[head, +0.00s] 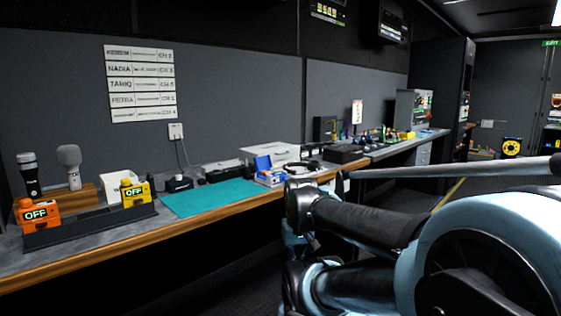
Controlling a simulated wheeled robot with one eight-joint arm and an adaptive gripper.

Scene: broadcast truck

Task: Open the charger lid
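No charger lid can be made out for certain in the head view. A small black device (180,183) sits on the bench behind the teal mat, below a wall outlet (176,131) with a cable running down from it. A longer low black unit (224,173) lies to its right, near the cable's lower end. Either could be the charger; both are too small to tell whether a lid is open or shut. My arm fills the lower right, in front of the bench. Its gripper fingers do not show.
The teal mat (212,198) is bare. On the left are two microphones (69,166), orange (38,213) and yellow (135,193) packs marked OFF, and a black tray (92,227). A blue-and-white box (270,172) stands right of the mat. The wooden bench edge (150,233) runs along the front.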

